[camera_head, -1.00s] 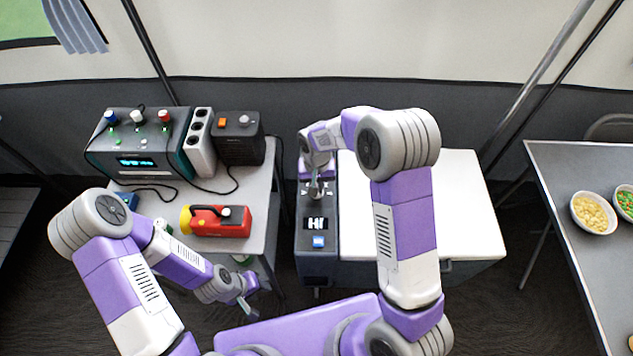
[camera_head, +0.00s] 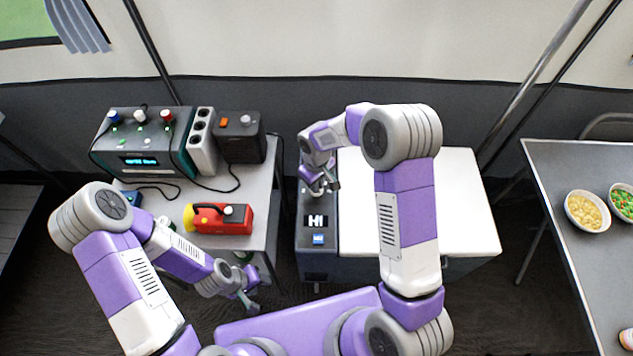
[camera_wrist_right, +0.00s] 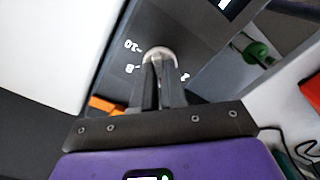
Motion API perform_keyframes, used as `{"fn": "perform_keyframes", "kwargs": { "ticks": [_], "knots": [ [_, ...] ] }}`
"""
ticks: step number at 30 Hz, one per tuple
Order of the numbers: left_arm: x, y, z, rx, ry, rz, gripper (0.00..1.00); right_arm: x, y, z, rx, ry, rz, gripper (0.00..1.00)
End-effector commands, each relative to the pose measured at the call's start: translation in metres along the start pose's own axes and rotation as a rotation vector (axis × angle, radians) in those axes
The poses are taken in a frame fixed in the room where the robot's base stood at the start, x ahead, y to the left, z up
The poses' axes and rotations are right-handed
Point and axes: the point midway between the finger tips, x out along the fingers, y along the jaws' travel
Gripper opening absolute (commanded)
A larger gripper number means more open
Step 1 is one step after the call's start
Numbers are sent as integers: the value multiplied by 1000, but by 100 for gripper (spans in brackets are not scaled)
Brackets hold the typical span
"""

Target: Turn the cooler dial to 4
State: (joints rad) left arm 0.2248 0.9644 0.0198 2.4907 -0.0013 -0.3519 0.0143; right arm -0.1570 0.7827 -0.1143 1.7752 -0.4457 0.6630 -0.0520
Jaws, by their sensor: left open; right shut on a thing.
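The cooler (camera_head: 420,200) has a white lid and a dark control panel on its left side, with a lit display (camera_head: 317,221) reading "HI". In the right wrist view, a round pale dial (camera_wrist_right: 160,53) sits on the panel, with marks beside it that look like 10 and 8. My right gripper (camera_head: 322,189) is shut on the dial, its fingers covering most of it; they also show in the wrist view (camera_wrist_right: 158,75). The dial's pointer is hidden, so its setting cannot be read. My left gripper (camera_head: 246,297) is open and empty, low beside the left table.
A blue button (camera_head: 318,239) is below the display. The left table (camera_head: 262,195) holds a red and yellow flashlight (camera_head: 222,218), a power strip (camera_head: 201,143) and boxes with knobs. Bowls of food (camera_head: 587,211) stand on the right table (camera_head: 560,165).

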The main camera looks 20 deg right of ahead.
Motion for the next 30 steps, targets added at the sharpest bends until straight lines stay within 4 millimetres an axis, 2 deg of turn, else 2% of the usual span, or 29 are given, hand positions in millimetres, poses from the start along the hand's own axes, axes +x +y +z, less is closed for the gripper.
{"fn": "perform_keyframes", "kwargs": {
  "ticks": [14, 15, 20, 30],
  "knots": [
    [0, 0, 0, 0, 0, 0, 43, 0, 0, 0, -16, -1, 0, 0],
    [0, 0, 0, 0, 0, 0, 43, 0, 0, 0, -16, -1, 0, 13],
    [0, 0, 0, 0, 0, 0, 43, 0, 0, 0, -15, 0, 0, 37],
    [-2, 1, 0, 0, 0, 0, 43, -5, 0, 0, -15, 1, 0, 37]
  ]
}}
